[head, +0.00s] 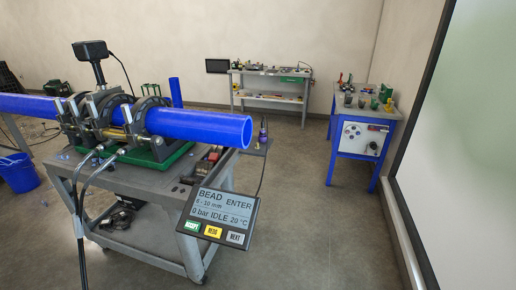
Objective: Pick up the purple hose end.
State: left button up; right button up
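A small purple item (263,134) stands upright on a little grey side shelf just right of the pipe cart. It is too small to tell for sure whether it is the purple hose end. A thin dark line hangs below that shelf. Grey and black hoses (84,182) run from the clamp machine down over the cart's front left; no purple shows clearly on them. Neither of my grippers is in view.
The grey cart (150,182) carries a clamp machine (120,118) gripping a long blue pipe (205,126) that sticks out right. A control screen (221,216) sits at its front corner. A blue bench (362,138) stands right; floor between is clear.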

aim_at(262, 131)
jog(key=i+l+u, duration=0.1)
jog(key=u, duration=0.7)
jog(key=i+l+u, duration=0.2)
jog(key=l, duration=0.15)
jog(key=i+l+u, duration=0.2)
jog(key=l, duration=0.2)
jog(key=i+l+u, duration=0.15)
jog(key=l, duration=0.25)
jog(key=i+l+u, duration=0.2)
jog(key=l, duration=0.2)
jog(key=l+u, duration=0.2)
jog(key=l, duration=0.25)
